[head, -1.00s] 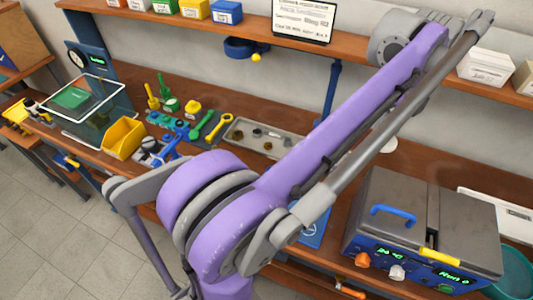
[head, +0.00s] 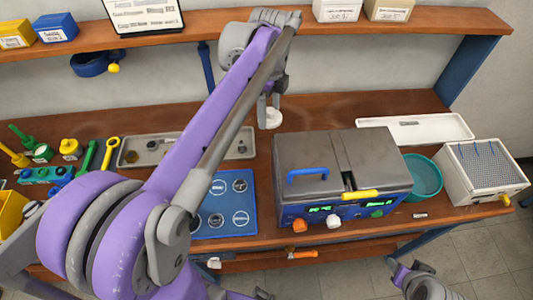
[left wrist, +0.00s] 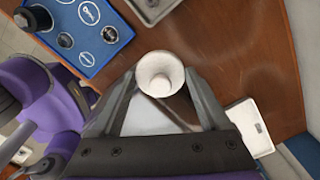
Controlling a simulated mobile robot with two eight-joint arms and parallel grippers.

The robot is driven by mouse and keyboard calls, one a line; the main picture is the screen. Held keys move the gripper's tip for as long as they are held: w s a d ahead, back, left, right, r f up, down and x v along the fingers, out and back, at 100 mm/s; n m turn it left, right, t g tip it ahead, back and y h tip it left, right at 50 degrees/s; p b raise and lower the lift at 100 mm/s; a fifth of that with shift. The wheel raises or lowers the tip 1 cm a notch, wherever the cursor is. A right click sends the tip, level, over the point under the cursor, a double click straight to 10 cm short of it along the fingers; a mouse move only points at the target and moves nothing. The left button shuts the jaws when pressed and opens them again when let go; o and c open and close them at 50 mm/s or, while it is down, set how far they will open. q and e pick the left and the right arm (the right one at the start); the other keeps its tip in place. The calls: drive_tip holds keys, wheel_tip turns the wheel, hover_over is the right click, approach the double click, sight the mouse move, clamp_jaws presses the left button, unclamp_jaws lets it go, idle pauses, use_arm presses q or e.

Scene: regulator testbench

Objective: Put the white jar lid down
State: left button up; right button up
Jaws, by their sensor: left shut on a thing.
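The white jar lid (head: 274,118) is a small round white piece over the back part of the wooden bench, left of and behind the grey oven-like box. My left gripper (head: 268,112) points down at it, partly hidden behind my purple arm. In the left wrist view the lid (left wrist: 160,72) sits between the two fingertips of my left gripper (left wrist: 163,82), which is shut on it. I cannot tell whether its underside touches the bench.
Bare bench (head: 330,112) surrounds the lid. The grey box (head: 335,165) stands in front to the right, a white tray (head: 440,131) at back right. A blue mat with circles (head: 240,222) and a grey tray (head: 150,142) lie left. A shelf (head: 400,20) runs above.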

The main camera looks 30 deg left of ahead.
sight(269, 160)
use_arm(q)
wheel_tip(269, 160, down, 19)
drive_tip(key=shift+f+b, duration=0.1)
drive_tip(key=shift+b, duration=0.4)
drive_tip(key=shift+f, duration=0.1)
